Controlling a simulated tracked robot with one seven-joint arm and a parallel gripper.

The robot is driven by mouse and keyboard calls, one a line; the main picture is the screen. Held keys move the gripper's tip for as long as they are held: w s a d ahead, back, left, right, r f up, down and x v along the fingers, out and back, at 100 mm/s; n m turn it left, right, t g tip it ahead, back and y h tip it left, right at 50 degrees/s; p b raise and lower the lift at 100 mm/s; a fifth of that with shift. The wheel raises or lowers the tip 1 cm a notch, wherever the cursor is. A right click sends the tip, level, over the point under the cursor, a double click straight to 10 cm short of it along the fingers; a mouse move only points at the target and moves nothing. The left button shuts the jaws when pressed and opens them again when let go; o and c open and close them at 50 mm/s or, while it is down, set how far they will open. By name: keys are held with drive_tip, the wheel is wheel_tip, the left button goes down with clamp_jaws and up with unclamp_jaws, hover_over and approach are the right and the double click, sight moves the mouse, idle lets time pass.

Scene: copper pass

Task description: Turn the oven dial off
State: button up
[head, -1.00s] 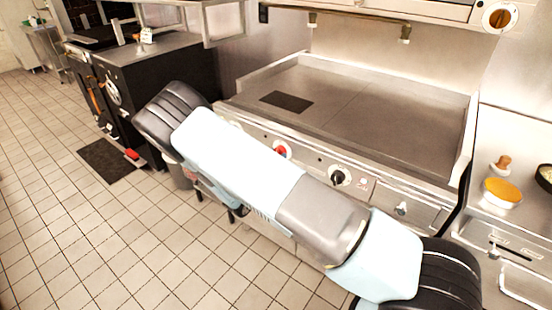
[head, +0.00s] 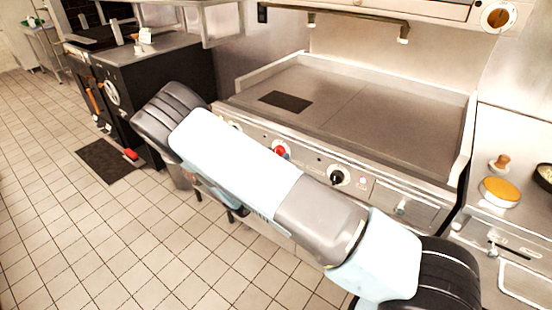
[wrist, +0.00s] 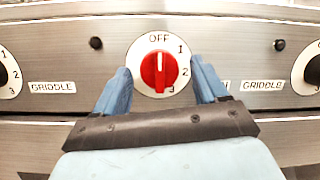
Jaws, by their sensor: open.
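A red dial (wrist: 159,71) on a round white plate sits in the middle of the wrist view. The plate reads OFF at the top and 1, 2, 3 down the right side. The dial's white mark stands about upright, toward OFF. My gripper (wrist: 161,82) is open, with one blue finger on each side of the dial. I cannot tell if either finger touches it. In the head view the red dial (head: 281,151) shows on the front panel just beyond my arm, which hides most of my gripper.
Neighbouring dials flank it, left (wrist: 7,75) and right (wrist: 312,70), near GRIDDLE labels. A flat griddle top (head: 385,105) lies above the panel. An orange-topped bowl (head: 500,192) stands on the right counter.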

drive_tip(key=shift+s+a, duration=0.1)
drive_tip(key=shift+a, duration=0.05)
drive_tip(key=v, duration=1.3)
drive_tip(key=shift+s+a+f, duration=0.2)
drive_tip(key=shift+r, duration=0.1)
